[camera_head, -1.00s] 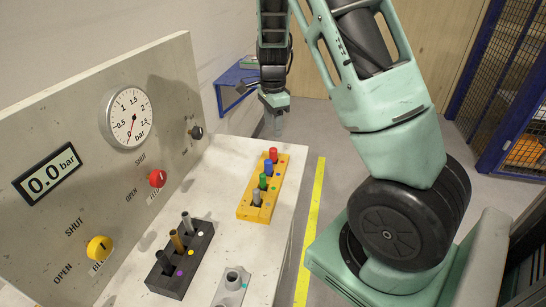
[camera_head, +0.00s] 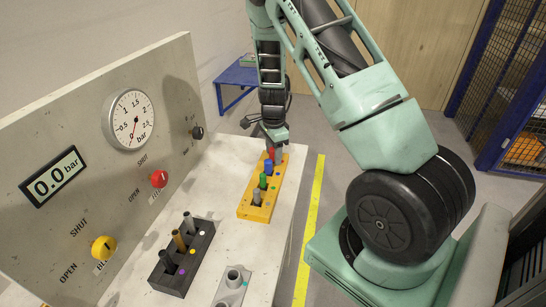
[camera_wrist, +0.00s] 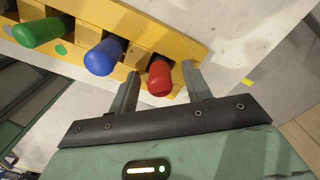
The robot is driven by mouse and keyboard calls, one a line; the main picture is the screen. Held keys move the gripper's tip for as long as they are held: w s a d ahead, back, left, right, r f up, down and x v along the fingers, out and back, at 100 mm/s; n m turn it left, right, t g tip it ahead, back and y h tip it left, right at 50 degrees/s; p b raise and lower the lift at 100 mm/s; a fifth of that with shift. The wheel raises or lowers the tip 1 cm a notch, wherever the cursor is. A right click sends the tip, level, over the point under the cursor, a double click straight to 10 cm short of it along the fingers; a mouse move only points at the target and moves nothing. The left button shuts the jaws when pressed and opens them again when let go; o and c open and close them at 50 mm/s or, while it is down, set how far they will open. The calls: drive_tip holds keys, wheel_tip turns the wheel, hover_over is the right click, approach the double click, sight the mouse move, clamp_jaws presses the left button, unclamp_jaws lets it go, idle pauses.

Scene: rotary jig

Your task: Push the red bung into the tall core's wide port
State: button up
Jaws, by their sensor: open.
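The red bung (camera_head: 271,153) stands at the far end of the yellow rack (camera_head: 246,213). In the wrist view the red bung (camera_wrist: 159,78) lies between the two fingers of my gripper (camera_wrist: 160,80), with a gap on either side. My gripper (camera_head: 274,152) is open, down at the rack's far end, and partly hides the bung in the head view. A dark rack (camera_head: 170,283) holds several upright cylinders: a grey one (camera_head: 188,222), a bronze one (camera_head: 178,240) and a dark one (camera_head: 166,258). I cannot tell which is the tall core, and no wide port is discernible.
A blue bung (camera_wrist: 104,58) and a green bung (camera_wrist: 38,32) stand beside the red one, with a grey one (camera_head: 257,197) nearer. A grey fixture (camera_head: 232,284) sits at the table's near edge. The gauge panel (camera_head: 95,110) rises along the left.

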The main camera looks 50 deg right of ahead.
clamp_jaws()
